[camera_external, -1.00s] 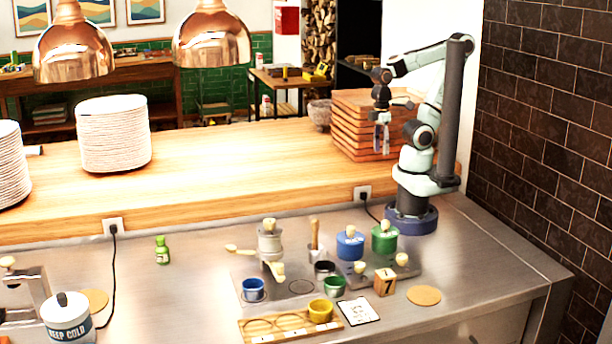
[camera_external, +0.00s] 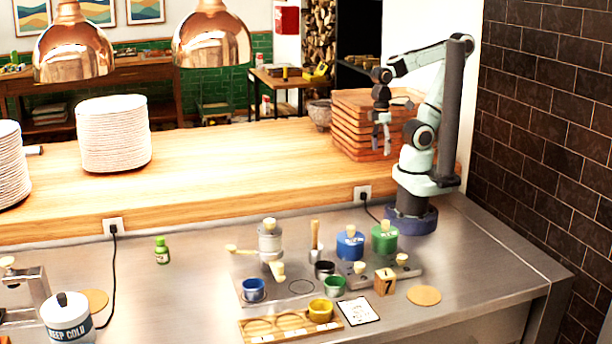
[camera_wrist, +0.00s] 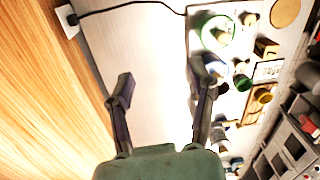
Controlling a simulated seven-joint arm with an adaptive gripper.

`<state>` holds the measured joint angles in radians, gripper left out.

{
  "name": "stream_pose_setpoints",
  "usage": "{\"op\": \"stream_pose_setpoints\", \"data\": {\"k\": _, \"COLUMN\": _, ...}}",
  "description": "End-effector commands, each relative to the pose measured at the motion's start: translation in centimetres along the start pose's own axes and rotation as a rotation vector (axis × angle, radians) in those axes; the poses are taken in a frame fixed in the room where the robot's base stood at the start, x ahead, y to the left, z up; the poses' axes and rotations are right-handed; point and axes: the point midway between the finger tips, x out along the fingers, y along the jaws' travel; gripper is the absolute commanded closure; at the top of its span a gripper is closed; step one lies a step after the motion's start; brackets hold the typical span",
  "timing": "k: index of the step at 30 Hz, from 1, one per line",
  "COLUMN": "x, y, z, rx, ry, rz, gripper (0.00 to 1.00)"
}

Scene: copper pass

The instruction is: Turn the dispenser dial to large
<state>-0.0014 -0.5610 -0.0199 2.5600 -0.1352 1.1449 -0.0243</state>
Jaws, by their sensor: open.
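A grey cylindrical device (camera_external: 269,243) with cream knobs and side handles stands on a metal plate at the counter's middle. A blue canister (camera_external: 350,245) and a green canister (camera_external: 384,238) stand to its right on a grey base. Cream knobs (camera_external: 359,267) (camera_external: 402,259) sit at the front of that base. I cannot tell which part is the dispenser dial, and no size marking is readable. My gripper (camera_external: 381,136) is open and empty, high above the counter, by the wooden stack.
A blue cup (camera_external: 253,290), green cup (camera_external: 335,286) and dark cup (camera_external: 324,269) stand near the device. A yellow cup (camera_external: 321,310) sits in a wooden rack (camera_external: 270,328). A block marked 7 (camera_external: 385,283), a card (camera_external: 359,311) and a coaster (camera_external: 424,295) lie at the front right.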

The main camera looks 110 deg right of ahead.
Motion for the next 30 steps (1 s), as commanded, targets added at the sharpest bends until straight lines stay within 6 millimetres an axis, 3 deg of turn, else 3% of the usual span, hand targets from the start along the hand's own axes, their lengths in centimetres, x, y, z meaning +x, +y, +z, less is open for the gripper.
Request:
{"op": "stream_pose_setpoints", "data": {"k": 2, "x": -0.5, "y": 0.1, "z": -1.3, "rx": -0.063, "ry": 0.058, "rz": 0.006, "gripper": 0.43}}
{"op": "stream_pose_setpoints", "data": {"k": 5, "x": -3.6, "y": 0.2, "z": -5.8, "rx": -0.177, "ry": 0.221, "rz": 0.047, "gripper": 0.43}}
{"op": "stream_pose_setpoints", "data": {"k": 9, "x": -7.6, "y": -0.7, "z": -14.0, "rx": -0.356, "ry": 0.371, "rz": 0.104, "gripper": 0.43}}
{"op": "stream_pose_setpoints", "data": {"k": 14, "x": -9.0, "y": -2.9, "z": -23.6, "rx": -0.533, "ry": 0.469, "rz": 0.12, "gripper": 0.43}}
{"op": "stream_pose_setpoints", "data": {"k": 18, "x": -6.7, "y": -5.6, "z": -31.2, "rx": -0.637, "ry": 0.505, "rz": 0.075, "gripper": 0.43}}
{"op": "stream_pose_setpoints", "data": {"k": 21, "x": -3.3, "y": -7.0, "z": -34.4, "rx": -0.656, "ry": 0.48, "rz": 0.019, "gripper": 0.43}}
{"op": "stream_pose_setpoints", "data": {"k": 24, "x": 0.3, "y": -7.8, "z": -35.5, "rx": -0.661, "ry": 0.425, "rz": -0.03, "gripper": 0.43}}
{"op": "stream_pose_setpoints", "data": {"k": 27, "x": 3.0, "y": -8.1, "z": -35.2, "rx": -0.66, "ry": 0.373, "rz": -0.059, "gripper": 0.43}}
{"op": "stream_pose_setpoints", "data": {"k": 30, "x": 4.5, "y": -8.2, "z": -35.3, "rx": -0.658, "ry": 0.353, "rz": -0.068, "gripper": 0.43}}
